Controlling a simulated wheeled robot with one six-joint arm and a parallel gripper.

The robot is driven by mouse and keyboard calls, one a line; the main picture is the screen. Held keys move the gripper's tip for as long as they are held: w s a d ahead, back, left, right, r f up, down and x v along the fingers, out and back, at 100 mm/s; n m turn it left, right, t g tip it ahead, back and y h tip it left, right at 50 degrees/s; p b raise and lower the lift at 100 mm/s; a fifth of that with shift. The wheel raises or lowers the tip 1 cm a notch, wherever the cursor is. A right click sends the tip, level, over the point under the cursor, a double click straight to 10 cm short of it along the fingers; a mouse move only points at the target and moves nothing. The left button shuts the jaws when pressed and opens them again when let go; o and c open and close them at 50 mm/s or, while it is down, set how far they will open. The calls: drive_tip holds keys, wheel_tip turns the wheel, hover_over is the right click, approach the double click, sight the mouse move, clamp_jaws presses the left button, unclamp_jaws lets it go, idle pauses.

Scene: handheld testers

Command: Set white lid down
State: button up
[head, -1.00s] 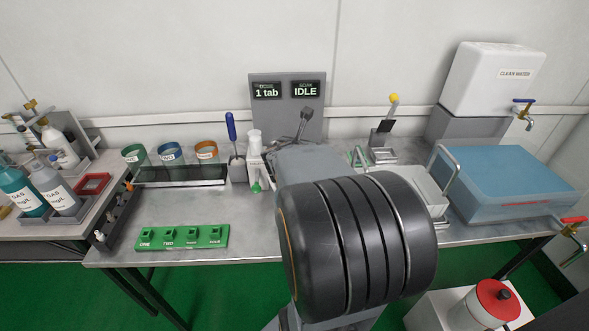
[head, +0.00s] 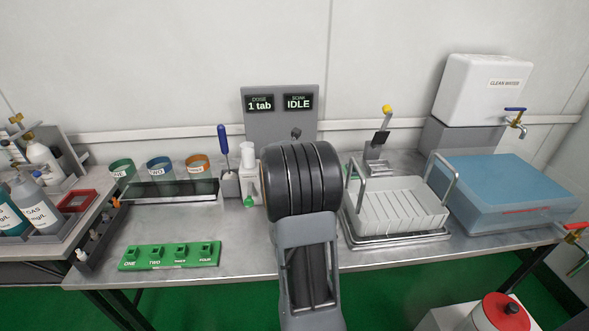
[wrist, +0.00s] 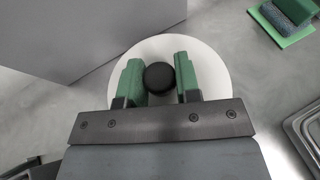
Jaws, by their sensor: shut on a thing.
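The white lid (wrist: 218,78) is a round disc with a black knob (wrist: 159,77) at its centre, seen in the wrist view. My gripper (wrist: 160,78) has its two green fingers closed on the knob, one on each side. The lid lies flat below the fingers, over the grey metal bench top (wrist: 270,125); I cannot tell whether it touches the bench. In the head view my dark arm hides the gripper and the lid.
A grey box-like panel (wrist: 75,30) stands close to the lid's upper left. The green four-slot block (head: 170,256) lies front left. Bare bench lies between block and arm.

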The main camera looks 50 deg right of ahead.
drive_tip(key=shift+d+f+b, duration=0.1)
drive_tip(key=shift+f+b, duration=0.45)
drive_tip(key=shift+f, duration=1.1)
drive_tip(key=shift+f, duration=0.1)
drive_tip(key=shift+f, duration=0.1)
drive_tip(key=o, duration=0.9)
drive_tip(key=shift+o, duration=0.2)
drive_tip(key=shift+a+r, duration=0.2)
drive_tip(key=shift+r, duration=0.15)
drive_tip(key=shift+p+v, duration=0.5)
drive_tip(key=shift+v, duration=3.05)
drive_tip(key=shift+r, duration=0.1)
